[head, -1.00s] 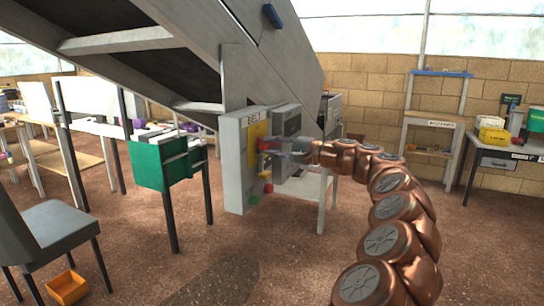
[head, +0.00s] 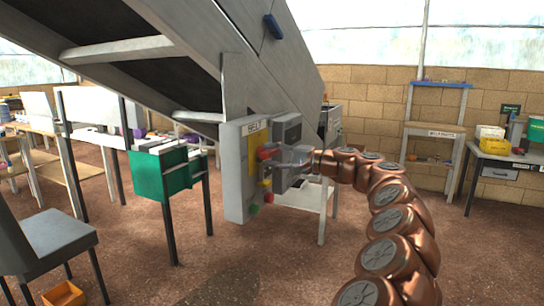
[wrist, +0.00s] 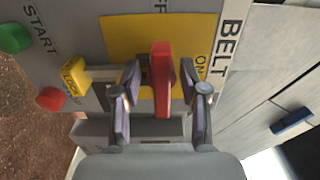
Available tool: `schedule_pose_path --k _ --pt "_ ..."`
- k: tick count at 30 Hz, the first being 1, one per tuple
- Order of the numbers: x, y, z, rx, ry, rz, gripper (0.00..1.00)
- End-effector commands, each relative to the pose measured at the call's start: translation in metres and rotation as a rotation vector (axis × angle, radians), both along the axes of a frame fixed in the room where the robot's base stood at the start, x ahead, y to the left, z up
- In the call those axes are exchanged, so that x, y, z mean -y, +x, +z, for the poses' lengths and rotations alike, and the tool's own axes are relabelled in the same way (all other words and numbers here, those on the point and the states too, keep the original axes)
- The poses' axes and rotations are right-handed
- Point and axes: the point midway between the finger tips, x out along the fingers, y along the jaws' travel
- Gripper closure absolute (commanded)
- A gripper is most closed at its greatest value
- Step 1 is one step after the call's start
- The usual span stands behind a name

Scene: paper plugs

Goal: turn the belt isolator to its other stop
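The belt isolator's red handle (wrist: 161,60) stands out from a yellow plate (wrist: 120,35) on the grey BELT panel (head: 234,180). In the wrist view the handle lies upright in the picture, its far end toward the partly cut-off OFF label, with the ON label to its right. My gripper (wrist: 162,92) is open, one finger on each side of the handle. A gap shows between each finger and the handle. In the head view the red handle (head: 266,153) is small and partly hidden by my gripper (head: 282,160).
A yellow LOCK tab (wrist: 73,76), a red button (wrist: 50,98) and a green START button (wrist: 14,38) sit left of the handle in the wrist view. The sloping conveyor (head: 190,50) hangs above the panel. A green box (head: 160,174) stands to its left.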

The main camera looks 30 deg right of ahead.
Motion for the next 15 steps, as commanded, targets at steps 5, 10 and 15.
schedule_pose_path --k 5,10,15 --pt "0.001 0.0 0.001 0.001 0.001 -0.001 0.56" --pt "0.004 -0.005 0.002 0.003 0.002 -0.002 0.56" --pt "0.016 -0.026 0.003 0.005 0.001 -0.003 0.56"
